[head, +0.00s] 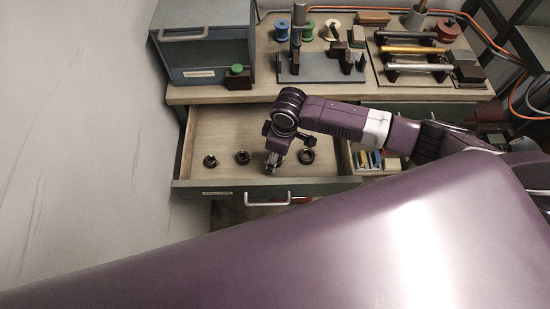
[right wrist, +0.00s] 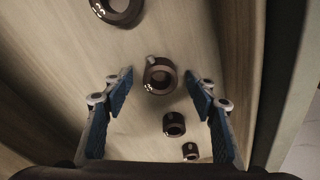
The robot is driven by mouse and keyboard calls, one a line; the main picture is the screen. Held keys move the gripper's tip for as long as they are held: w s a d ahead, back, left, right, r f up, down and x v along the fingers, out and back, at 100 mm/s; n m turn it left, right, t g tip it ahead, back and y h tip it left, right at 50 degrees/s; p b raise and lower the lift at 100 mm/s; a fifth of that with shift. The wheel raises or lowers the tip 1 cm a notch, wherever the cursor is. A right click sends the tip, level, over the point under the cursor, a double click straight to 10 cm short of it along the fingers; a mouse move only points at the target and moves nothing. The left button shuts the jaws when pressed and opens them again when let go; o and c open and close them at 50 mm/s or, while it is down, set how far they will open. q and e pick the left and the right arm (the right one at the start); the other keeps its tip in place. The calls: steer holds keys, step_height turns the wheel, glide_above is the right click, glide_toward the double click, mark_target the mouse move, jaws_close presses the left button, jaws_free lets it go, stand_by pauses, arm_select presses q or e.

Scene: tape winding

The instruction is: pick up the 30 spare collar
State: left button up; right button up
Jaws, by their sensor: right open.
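Several dark ring-shaped collars sit in a row on the floor of an open wooden drawer (head: 225,128). From left to right they include a small collar (head: 210,161), another (head: 242,157), and a larger one at the right (head: 306,156). My right gripper (head: 274,164) is over the row between these last two. In the right wrist view, one collar (right wrist: 160,76) lies between and beyond the open fingers of my right gripper (right wrist: 160,95), apart from both. It has a small tab and white digits too small to read surely. My left gripper is out of view.
A larger collar (right wrist: 118,9) is cut by the wrist view's top edge; smaller ones (right wrist: 174,124) (right wrist: 190,151) lie below. The drawer front (head: 240,190) and side walls bound the space. The bench (head: 215,94) is above.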

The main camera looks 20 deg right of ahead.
steer(key=c, duration=1.3)
steer(key=shift+r, duration=0.1)
